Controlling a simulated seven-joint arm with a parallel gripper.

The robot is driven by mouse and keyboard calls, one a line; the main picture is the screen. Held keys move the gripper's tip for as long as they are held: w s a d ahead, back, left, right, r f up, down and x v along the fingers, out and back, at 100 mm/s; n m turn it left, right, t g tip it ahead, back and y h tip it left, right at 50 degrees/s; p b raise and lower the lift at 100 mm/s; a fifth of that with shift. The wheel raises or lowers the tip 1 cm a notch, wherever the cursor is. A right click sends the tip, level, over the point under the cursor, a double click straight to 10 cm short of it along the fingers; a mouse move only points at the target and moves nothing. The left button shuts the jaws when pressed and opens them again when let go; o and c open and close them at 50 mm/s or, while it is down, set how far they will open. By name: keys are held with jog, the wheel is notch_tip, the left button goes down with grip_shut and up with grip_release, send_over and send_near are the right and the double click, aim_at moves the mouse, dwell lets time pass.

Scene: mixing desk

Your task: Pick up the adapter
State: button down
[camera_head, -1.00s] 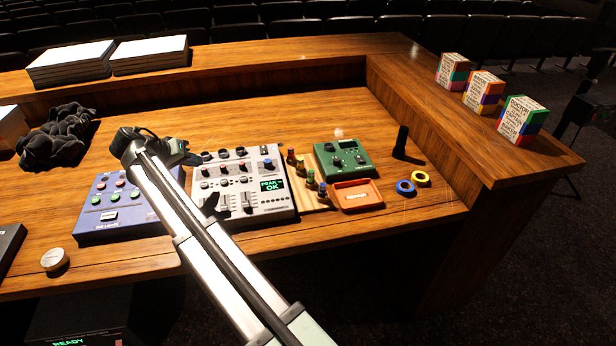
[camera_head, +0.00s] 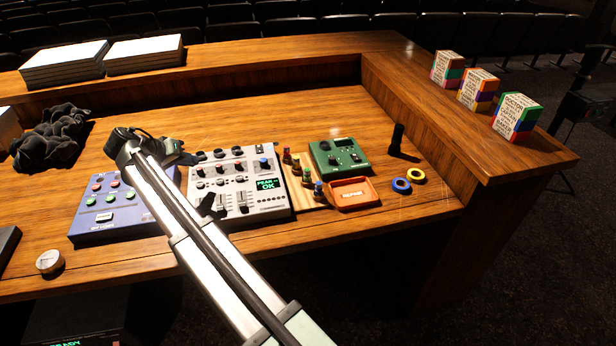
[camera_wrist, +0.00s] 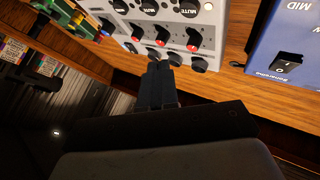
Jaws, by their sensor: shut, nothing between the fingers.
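Several small upright plugs with coloured bands (camera_head: 296,163) stand on a wooden strip (camera_head: 313,196) between the grey mixer and the green box. I cannot tell which of them, if any, is the adapter. My gripper (camera_wrist: 163,68) is shut and empty in the wrist view, with its fingertips near the grey mixer's edge and its row of dark sockets. In the head view my arm crosses in front of the desk and mostly hides the gripper, which is left of the plugs.
The grey mixer (camera_head: 236,184) stands beside a blue box (camera_head: 122,209).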

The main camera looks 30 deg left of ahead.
jog(key=c, duration=1.8)
grip_release()
jog(key=o, duration=0.9)
jog(key=shift+w, duration=0.1)
